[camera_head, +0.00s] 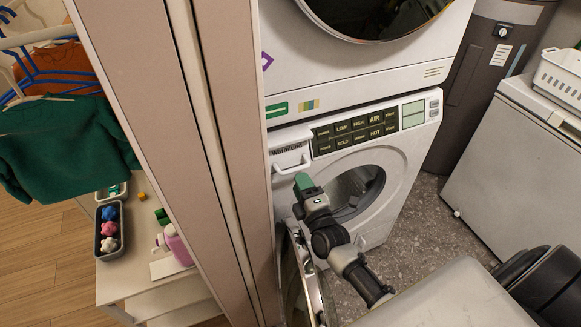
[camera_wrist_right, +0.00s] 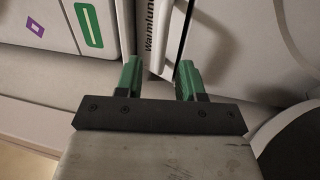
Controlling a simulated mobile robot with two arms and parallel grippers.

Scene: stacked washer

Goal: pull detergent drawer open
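The detergent drawer (camera_head: 290,142) is at the upper left of the lower washer's front, with a white handle (camera_head: 291,166) below its label. In the right wrist view the drawer's handle (camera_wrist_right: 172,45) stands just ahead of my fingers. My right gripper (camera_head: 303,181) is just below the drawer in the head view. In the wrist view its two green fingers (camera_wrist_right: 159,78) are spread apart with nothing held between them. The handle lies ahead of the gap; I cannot tell whether a finger touches it. My left gripper is not in view.
The lower washer's round door (camera_head: 303,285) hangs open at the left, close to my right arm. A tall beige panel (camera_head: 150,120) stands left of the washer. A white chest (camera_head: 515,160) with a basket (camera_head: 560,80) stands at the right. Speckled floor lies between.

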